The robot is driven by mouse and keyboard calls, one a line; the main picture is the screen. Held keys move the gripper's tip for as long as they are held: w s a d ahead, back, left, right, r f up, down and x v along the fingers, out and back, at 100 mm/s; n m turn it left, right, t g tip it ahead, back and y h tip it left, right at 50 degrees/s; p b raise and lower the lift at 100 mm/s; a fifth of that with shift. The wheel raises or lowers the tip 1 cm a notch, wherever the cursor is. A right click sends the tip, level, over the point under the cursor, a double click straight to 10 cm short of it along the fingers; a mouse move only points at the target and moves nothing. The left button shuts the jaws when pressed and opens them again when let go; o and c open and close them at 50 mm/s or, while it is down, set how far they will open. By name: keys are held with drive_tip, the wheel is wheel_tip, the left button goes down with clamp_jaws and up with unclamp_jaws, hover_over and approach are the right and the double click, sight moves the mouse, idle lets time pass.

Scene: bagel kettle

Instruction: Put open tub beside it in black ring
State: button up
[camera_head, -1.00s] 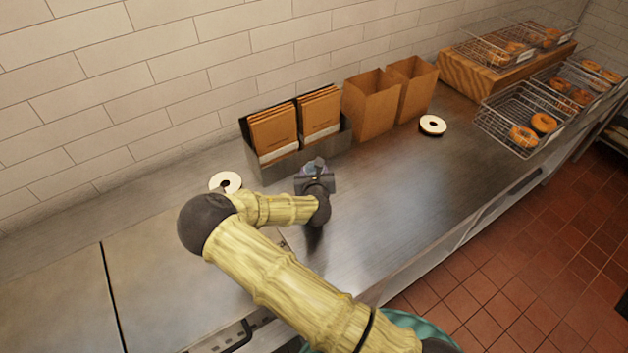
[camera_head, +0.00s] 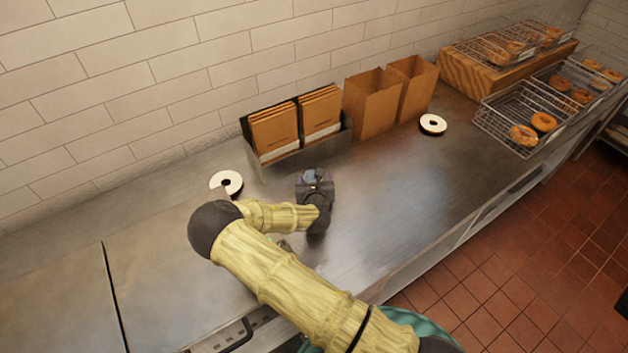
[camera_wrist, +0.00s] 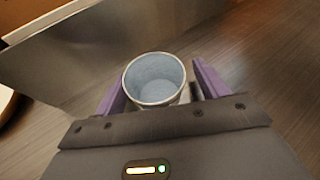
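The open tub (camera_wrist: 155,80) is a round grey-blue cup, empty inside, seen from above in the wrist view. It stands between the two purple fingers of my gripper (camera_wrist: 160,85). A narrow gap shows between the tub and the right finger, and the left finger is close to its other side. In the head view my gripper (camera_head: 315,182) is low over the steel counter, with the tub (camera_head: 311,176) partly hidden by it.
A metal holder (camera_head: 318,146) with brown paper packets stands just behind my gripper. Two open brown bags (camera_head: 370,108) stand right of it. Wire baskets (camera_head: 492,124) of bagels sit at the far right. The counter (camera_head: 400,190) right of my gripper is clear.

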drive_tip(key=shift+d, duration=0.1)
drive_tip(key=shift+r, duration=0.2)
drive_tip(key=shift+s, duration=0.2)
drive_tip(key=b+v, duration=0.2)
drive_tip(key=v, duration=0.9)
drive_tip(key=shift+s+r, duration=0.2)
drive_tip(key=shift+s, duration=0.05)
drive_tip(key=shift+d, duration=0.1)
